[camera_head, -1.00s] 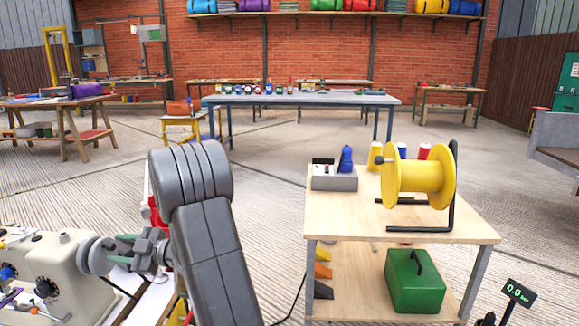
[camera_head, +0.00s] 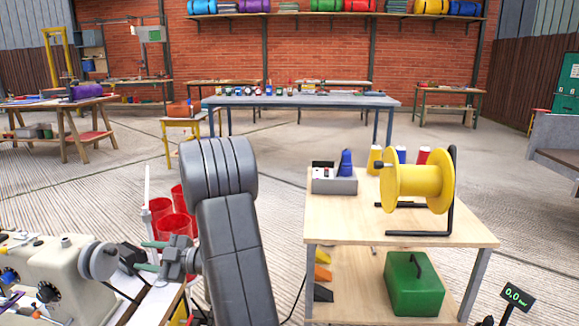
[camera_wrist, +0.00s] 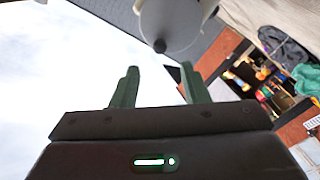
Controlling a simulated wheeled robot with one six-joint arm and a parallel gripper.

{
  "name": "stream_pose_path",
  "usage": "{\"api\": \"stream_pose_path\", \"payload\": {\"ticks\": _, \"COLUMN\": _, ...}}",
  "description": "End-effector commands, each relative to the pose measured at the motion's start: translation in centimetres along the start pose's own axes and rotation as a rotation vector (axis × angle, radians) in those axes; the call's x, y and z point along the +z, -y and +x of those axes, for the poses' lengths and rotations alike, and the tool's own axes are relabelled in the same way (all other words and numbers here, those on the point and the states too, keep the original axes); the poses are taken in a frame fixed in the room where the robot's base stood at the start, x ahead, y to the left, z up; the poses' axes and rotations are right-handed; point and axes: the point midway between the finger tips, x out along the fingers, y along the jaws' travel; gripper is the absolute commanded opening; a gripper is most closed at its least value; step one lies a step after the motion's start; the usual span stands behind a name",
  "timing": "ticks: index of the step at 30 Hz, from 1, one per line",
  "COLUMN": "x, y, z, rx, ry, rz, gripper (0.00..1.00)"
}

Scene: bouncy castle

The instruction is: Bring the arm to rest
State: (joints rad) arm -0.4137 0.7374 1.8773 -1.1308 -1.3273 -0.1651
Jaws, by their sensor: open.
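My gripper (camera_head: 150,256) is at the lower left in the head view, beside the handwheel end of a cream sewing machine (camera_head: 62,270). Its two green fingers point left and stand apart with nothing between them. In the wrist view my gripper (camera_wrist: 158,88) also shows open and empty. The round grey-white handwheel (camera_wrist: 172,25) appears just beyond the fingertips there. I cannot tell the exact gap between fingers and handwheel. My grey arm rises in front of the head camera and hides part of the floor and table behind it.
Red cups (camera_head: 172,222) stand behind my gripper. A wooden cart (camera_head: 400,235) at the right holds a yellow spool (camera_head: 417,188), with a green box (camera_head: 414,283) on its lower shelf. A blue table (camera_head: 300,100) stands farther back. Open floor lies between.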

Motion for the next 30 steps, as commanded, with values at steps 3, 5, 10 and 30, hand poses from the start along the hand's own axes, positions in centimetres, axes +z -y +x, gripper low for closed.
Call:
{"api": "stream_pose_path", "payload": {"ticks": 3, "x": 0.1, "y": 0.3, "z": 2.5, "rx": -0.004, "ry": -0.004, "rz": 0.000, "gripper": 0.41}}
{"api": "stream_pose_path", "payload": {"ticks": 5, "x": 0.1, "y": 0.2, "z": 3.7, "rx": -0.003, "ry": -0.003, "rz": -0.002, "gripper": 0.41}}
{"api": "stream_pose_path", "payload": {"ticks": 10, "x": 0.1, "y": 0.3, "z": 7.2, "rx": -0.003, "ry": -0.004, "rz": -0.001, "gripper": 0.41}}
{"api": "stream_pose_path", "payload": {"ticks": 30, "x": 0.6, "y": -1.1, "z": 9.0, "rx": 0.000, "ry": 0.001, "rz": 0.377, "gripper": 0.41}}
